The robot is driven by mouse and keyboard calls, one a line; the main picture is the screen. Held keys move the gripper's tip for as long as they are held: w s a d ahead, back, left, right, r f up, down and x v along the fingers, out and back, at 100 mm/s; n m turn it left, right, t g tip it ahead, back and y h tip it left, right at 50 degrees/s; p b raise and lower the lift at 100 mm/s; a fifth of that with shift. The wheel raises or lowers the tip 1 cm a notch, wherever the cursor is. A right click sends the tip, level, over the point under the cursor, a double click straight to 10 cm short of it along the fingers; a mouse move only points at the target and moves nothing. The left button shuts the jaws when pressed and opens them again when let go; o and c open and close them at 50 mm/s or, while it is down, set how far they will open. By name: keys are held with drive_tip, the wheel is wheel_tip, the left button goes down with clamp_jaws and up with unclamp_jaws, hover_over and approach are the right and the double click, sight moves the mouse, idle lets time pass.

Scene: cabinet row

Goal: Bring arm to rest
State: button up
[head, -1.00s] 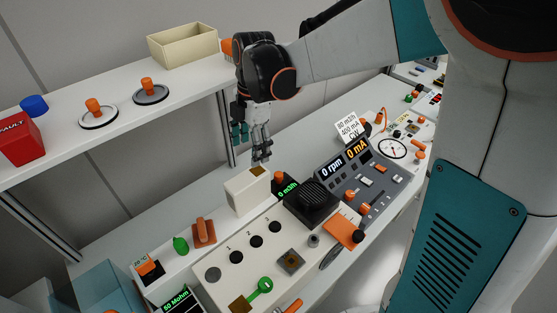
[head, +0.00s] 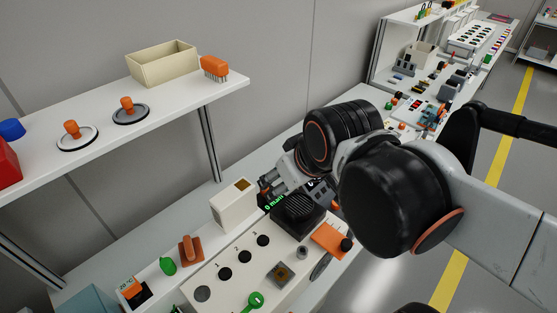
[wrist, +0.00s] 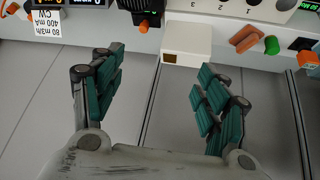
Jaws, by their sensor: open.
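In the head view my gripper (head: 280,183) hangs over the bench, just right of a white box with a brown window (head: 233,206) and behind the black ribbed block (head: 298,212). My own arm covers part of it there. In the wrist view my gripper (wrist: 158,88) shows two teal-padded fingers spread wide apart with nothing between them. The white box also shows in the wrist view (wrist: 187,45), beyond the fingertips. My arm reaches in from the right of the head view and hides much of the control panel.
The upper shelf (head: 170,108) holds a cream bin (head: 162,63), an orange brush (head: 214,68) and two discs with orange knobs. The white panel (head: 215,270) carries black holes and a green key-like part (head: 252,301). More benches and open floor (head: 515,150) lie at right.

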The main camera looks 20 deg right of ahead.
drive_tip(key=shift+s+d+f+m+t, duration=0.2)
drive_tip(key=shift+s+m, duration=0.15)
drive_tip(key=shift+m, duration=0.15)
drive_tip(key=shift+s+d+f+m+t, duration=0.1)
drive_tip(key=shift+s+m+t, duration=0.15)
drive_tip(key=shift+m, duration=0.25)
wheel_tip(320, 180, down, 5)
drive_tip(key=b, duration=0.5)
drive_tip(key=shift+f, duration=0.1)
